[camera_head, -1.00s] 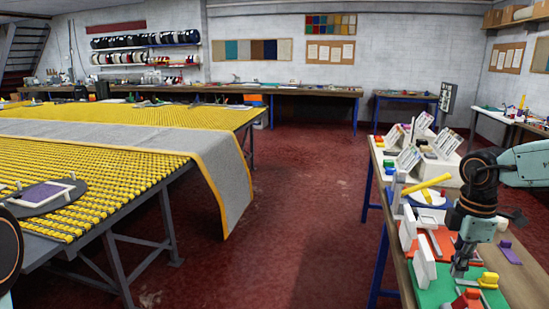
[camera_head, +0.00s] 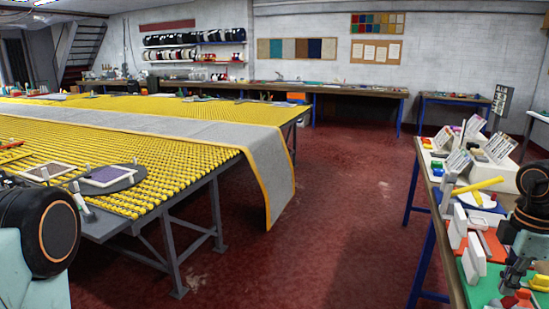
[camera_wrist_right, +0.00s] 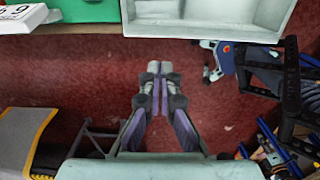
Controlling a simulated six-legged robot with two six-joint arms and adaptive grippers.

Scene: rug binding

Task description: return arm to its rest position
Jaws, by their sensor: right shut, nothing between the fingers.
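My right arm shows at the right edge of the head view, with its gripper (camera_head: 512,276) low and pointing down. In that picture it overlaps the green mat (camera_head: 472,296) on the right bench. In the right wrist view my gripper (camera_wrist_right: 160,72) has its fingers together, with nothing between them. Red floor lies behind the fingers, and the bench edge is beyond them at the top. My left arm's dark joint (camera_head: 45,230) fills the lower left of the head view; its gripper cannot be made out.
A pale tray (camera_wrist_right: 210,8) and a numbered white card (camera_wrist_right: 22,18) are near the fingers in the wrist view. The right bench (camera_head: 432,205) holds racks and coloured parts. A yellow-topped table (camera_head: 100,215) bears a grey rug (camera_head: 268,175). Red floor (camera_head: 345,225) between them is clear.

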